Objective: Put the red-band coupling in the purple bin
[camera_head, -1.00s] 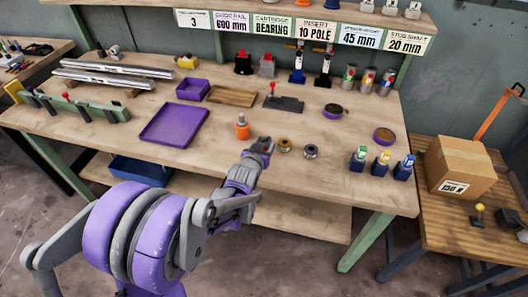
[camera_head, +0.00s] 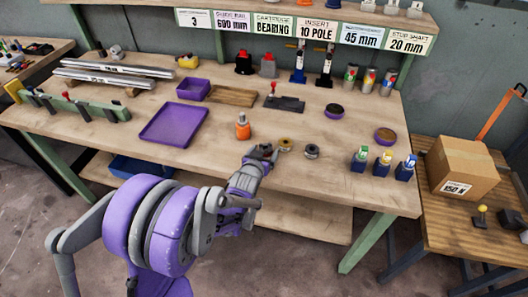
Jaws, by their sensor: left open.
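Three short metal cylinders with coloured bands stand at the back right of the bench. A small purple bin (camera_head: 193,90) stands left of centre, empty as far as I can see. My left gripper (camera_head: 263,152) is open at the bench's front edge, just left of a brass ring (camera_head: 285,145) and a grey ring (camera_head: 312,151). It is far from the cylinders and holds nothing that I can see. My right gripper is out of view.
A shallow purple tray (camera_head: 174,125) lies in front of the bin. An orange bottle (camera_head: 242,127) stands behind my left gripper. Several small dark-blue blocks with coloured tops (camera_head: 381,163) stand at the front right.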

